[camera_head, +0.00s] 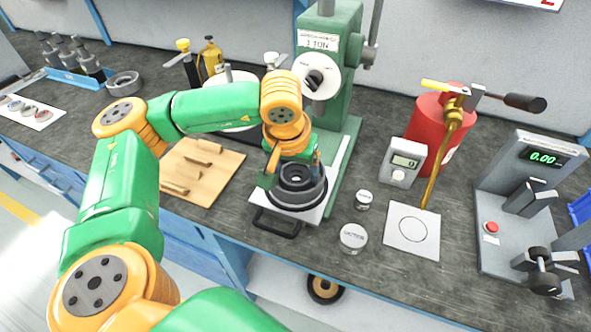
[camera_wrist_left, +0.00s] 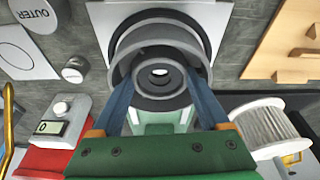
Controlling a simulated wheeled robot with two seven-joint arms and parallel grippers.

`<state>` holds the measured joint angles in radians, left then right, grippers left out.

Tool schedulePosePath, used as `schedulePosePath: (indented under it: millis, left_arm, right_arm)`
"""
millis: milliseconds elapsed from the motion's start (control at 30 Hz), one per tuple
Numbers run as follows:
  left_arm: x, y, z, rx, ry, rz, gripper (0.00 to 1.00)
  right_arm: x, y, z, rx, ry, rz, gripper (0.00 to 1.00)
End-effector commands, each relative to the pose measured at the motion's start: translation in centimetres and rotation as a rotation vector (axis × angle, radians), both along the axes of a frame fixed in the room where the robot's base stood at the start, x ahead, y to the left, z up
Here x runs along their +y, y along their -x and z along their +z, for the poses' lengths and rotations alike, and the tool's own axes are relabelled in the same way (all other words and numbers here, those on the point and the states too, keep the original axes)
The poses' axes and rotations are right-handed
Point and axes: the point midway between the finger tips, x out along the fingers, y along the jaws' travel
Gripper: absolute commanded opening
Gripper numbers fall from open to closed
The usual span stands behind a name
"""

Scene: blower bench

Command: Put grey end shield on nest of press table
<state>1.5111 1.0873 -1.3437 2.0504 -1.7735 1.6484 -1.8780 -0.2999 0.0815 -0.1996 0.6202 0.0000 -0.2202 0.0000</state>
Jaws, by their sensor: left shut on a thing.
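The dark grey end shield (camera_head: 297,190), a round stepped part with a central hole, is at the front of the green arbor press (camera_head: 335,130). My left gripper (camera_head: 293,168) is shut on it from above, one finger on each side. In the left wrist view the end shield (camera_wrist_left: 158,78) sits between the blue fingers (camera_wrist_left: 160,100), over the light press table (camera_wrist_left: 100,18). The press table also shows as a pale plate (camera_head: 312,213) around the part in the head view. The nest is hidden under the shield; I cannot tell whether they touch. My right gripper is not in view.
A wooden board (camera_head: 205,170) with slots lies left of the press. A black handle (camera_head: 276,224) sticks out in front. Two small round tins (camera_head: 353,237), a display box (camera_head: 403,163) and a red cylinder (camera_head: 432,125) stand to the right. A ring (camera_head: 124,83) lies far left.

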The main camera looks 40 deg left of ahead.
Motion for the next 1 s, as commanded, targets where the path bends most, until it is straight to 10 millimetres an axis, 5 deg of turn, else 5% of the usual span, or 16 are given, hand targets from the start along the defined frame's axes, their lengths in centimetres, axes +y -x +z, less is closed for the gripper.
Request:
schedulePosePath:
  millis: [367,400,467,800,1000]
  left_arm:
    - [0.0,0.0,-0.9,-0.003,0.001,-0.001,0.00]
    - [0.0,0.0,-0.9,-0.001,0.001,0.000,0.81]
    - [0.0,0.0,-0.8,-0.001,0.001,0.000,0.97]
    - [0.0,0.1,0.0,-0.003,0.001,-0.001,1.00]
    - [-0.5,1.4,5.0,-0.008,0.001,-0.002,1.00]
  right_arm:
    - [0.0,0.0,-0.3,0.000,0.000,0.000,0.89]
    - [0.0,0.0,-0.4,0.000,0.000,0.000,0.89]
    - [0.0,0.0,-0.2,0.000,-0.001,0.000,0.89]
    - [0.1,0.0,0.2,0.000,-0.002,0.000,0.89]
    - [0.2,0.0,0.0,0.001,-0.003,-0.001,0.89]
